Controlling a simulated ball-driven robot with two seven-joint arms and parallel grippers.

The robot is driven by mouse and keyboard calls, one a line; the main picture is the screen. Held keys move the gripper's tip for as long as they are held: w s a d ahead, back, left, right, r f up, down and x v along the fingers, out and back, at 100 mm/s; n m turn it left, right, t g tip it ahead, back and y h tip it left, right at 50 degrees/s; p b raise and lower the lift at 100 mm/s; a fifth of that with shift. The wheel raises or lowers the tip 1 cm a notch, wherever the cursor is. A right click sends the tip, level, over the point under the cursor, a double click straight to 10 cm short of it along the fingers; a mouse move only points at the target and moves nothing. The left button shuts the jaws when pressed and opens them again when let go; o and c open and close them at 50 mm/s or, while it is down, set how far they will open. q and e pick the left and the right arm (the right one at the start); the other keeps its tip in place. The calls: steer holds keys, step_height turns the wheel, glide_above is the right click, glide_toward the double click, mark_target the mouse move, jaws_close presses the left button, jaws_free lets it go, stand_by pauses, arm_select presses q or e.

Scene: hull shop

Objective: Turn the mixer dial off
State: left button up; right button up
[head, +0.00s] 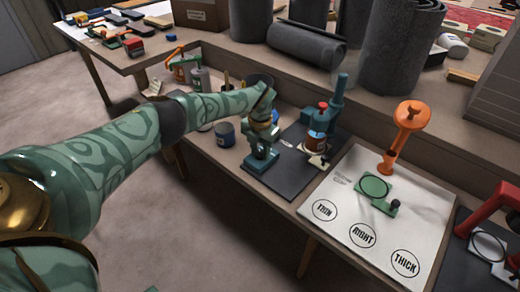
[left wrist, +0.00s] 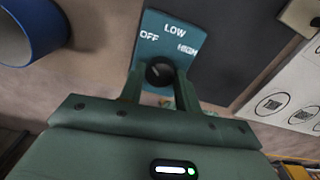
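The mixer dial is a round black knob (left wrist: 158,72) on a teal panel (left wrist: 174,28) printed OFF, LOW and HIGH. Where the knob points is too dark to tell. My left gripper (left wrist: 159,78) has one finger on each side of the knob, with a narrow gap showing; it looks open around the dial. In the head view my left gripper (head: 262,150) points down over the teal dial box (head: 261,166), hiding the knob. The teal mixer stand (head: 335,100) with an orange-brown cup (head: 316,143) is just to the right. My right gripper is not in view.
A white board (head: 385,222) marked THIN, RIGHT and THICK lies right, with an orange cup tool (head: 405,130) and a green disc (head: 374,186). Grey rolls (head: 400,45) stand behind on the raised shelf.

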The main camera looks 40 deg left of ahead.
mark_target(260, 152)
arm_select(q)
steer(key=o, duration=0.3)
steer(key=shift+o, duration=0.2)
step_height(260, 152, up, 16)
steer(key=p, duration=0.6)
steer(key=shift+r, duration=0.15)
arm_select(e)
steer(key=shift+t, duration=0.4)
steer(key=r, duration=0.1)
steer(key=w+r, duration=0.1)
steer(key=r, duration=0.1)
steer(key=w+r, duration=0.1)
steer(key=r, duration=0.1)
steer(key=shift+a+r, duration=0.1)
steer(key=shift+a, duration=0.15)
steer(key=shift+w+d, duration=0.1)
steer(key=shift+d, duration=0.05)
